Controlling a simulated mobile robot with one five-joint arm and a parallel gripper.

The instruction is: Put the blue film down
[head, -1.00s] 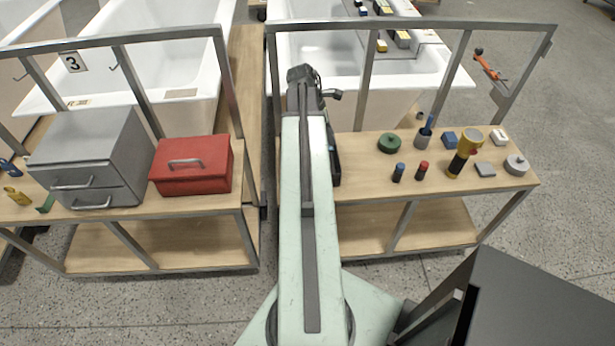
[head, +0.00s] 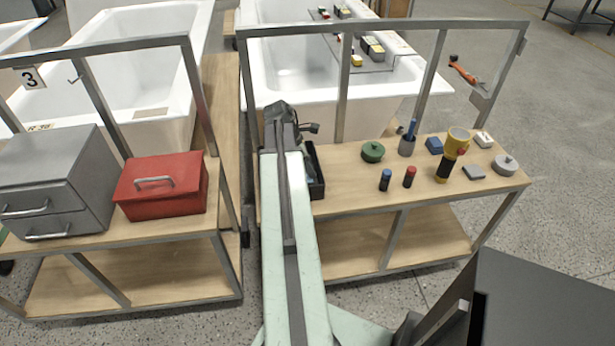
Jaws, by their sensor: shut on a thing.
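My arm reaches away from me over the left end of the right-hand bench (head: 340,195). My gripper (head: 284,113) is the dark end of the arm, above the bench's back edge and in front of the right tub. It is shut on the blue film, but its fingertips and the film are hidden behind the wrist. I cannot make out the film's shape or whether it touches anything.
A black open tray (head: 316,185) sits right beside my arm. Further right stand a green round tin (head: 372,152), a blue-topped cylinder (head: 385,180), a red-topped cylinder (head: 410,177) and a yellow torch (head: 452,152). A metal frame (head: 345,90) rises behind. A red toolbox (head: 160,186) is on the left bench.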

